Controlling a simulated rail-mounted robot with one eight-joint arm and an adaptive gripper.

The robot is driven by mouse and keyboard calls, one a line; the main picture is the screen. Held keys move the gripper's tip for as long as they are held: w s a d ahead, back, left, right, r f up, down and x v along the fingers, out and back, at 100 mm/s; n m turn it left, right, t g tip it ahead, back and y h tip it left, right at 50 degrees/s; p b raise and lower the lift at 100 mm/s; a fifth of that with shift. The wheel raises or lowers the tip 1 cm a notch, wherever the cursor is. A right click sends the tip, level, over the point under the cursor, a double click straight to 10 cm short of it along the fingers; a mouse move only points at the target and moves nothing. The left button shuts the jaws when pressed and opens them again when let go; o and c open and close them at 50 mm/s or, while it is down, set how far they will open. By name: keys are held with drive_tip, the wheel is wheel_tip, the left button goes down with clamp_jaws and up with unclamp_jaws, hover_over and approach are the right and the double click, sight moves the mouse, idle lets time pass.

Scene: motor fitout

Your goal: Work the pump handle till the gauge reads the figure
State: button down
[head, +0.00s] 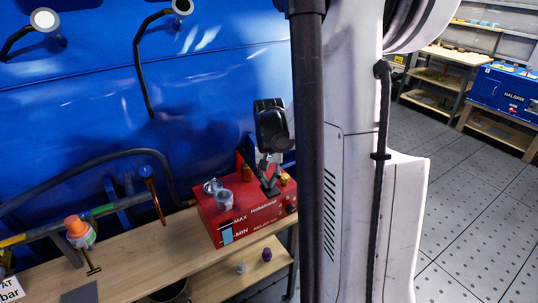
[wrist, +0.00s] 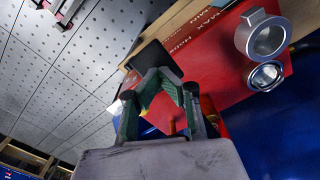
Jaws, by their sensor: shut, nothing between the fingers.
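The red pump unit (head: 232,214) sits on the wooden bench, with MAX and MIN marks beside a light-blue level window. Its red body also fills the upper right of the wrist view (wrist: 225,75). My gripper (head: 270,188) is over the right part of its top, and its fingers meet at the tips (wrist: 160,72), shut and empty. Contact with the unit cannot be told. An orange-red part (wrist: 216,120) shows behind the right finger; I cannot tell whether it is the handle. No readable gauge dial is visible. A partly cut-off white sign (head: 9,289) reads "AT" and "bar".
Two round metal fittings (head: 222,200) stand on the unit's top, left of my gripper. A blue-topped copper rod (head: 153,196) and an orange-capped bottle (head: 78,232) are further left. The blue tank wall (head: 100,90) is close behind. Open floor (head: 465,190) lies right.

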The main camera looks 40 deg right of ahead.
wheel_tip(320, 180, up, 9)
drive_tip(key=p, duration=0.5)
drive_tip(key=shift+s+f+p, duration=0.2)
drive_tip(key=shift+s+p, duration=0.2)
drive_tip(key=shift+s, duration=0.05)
drive_tip(key=shift+a, duration=0.1)
idle(0.5)
drive_tip(key=s+a+r+n+t+h+b, duration=0.1)
drive_tip(key=a+r+n, duration=0.15)
drive_tip(key=a, duration=0.45)
drive_tip(key=s+a+r+n+t+b, duration=0.15)
drive_tip(key=a+r, duration=0.25)
drive_tip(key=a, duration=0.4)
drive_tip(key=s+a+r+n+t+y, duration=0.1)
drive_tip(key=s+a+n+t, duration=0.3)
drive_tip(key=a, duration=0.9)
drive_tip(key=s, duration=0.3)
drive_tip(key=shift+s+a+r+n+t+b, duration=0.15)
drive_tip(key=shift+a+n+t+b, duration=0.15)
drive_tip(key=shift+t+b, duration=0.05)
